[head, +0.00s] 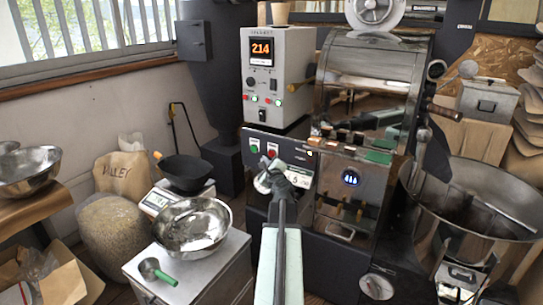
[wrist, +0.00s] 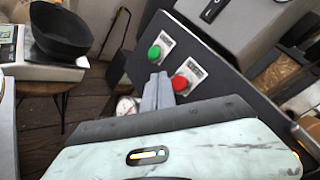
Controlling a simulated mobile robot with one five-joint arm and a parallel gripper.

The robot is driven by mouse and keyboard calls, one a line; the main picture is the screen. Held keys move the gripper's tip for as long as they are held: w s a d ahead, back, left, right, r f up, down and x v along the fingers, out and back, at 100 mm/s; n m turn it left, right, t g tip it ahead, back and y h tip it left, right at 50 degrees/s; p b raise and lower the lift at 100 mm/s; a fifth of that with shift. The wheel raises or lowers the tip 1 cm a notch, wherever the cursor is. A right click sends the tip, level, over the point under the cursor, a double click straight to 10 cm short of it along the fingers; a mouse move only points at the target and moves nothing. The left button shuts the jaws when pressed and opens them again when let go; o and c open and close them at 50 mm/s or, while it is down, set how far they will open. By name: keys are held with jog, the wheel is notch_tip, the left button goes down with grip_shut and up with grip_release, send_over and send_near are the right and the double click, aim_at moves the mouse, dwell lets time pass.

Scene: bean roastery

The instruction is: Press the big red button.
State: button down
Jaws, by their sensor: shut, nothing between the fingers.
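The big red button (wrist: 179,84) sits on a pale plate on the dark front panel of the roaster, just right of my fingertips in the wrist view. In the head view the red button (head: 271,153) shows just above my gripper (head: 268,168). A green button (wrist: 154,53) is beside it on the same panel, and it also shows in the head view (head: 254,149). My gripper (wrist: 158,80) is shut and empty, with its fingers together and pointing toward the panel. I cannot tell the exact gap between the fingertips and the red button.
A control box (head: 290,60) with a lit display and small buttons stands above the panel. A steel bowl (head: 193,226) and a scale with a black pan (head: 184,171) are at the left. A large round cooling bin (head: 478,190) is at the right.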

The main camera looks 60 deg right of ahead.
jog(key=shift+d, duration=1.05)
dwell(1.1)
jog(key=shift+d, duration=0.4)
jog(key=shift+d, duration=0.4)
dwell(0.5)
jog(key=shift+a, duration=0.85)
jog(key=a, duration=0.5)
dwell(0.4)
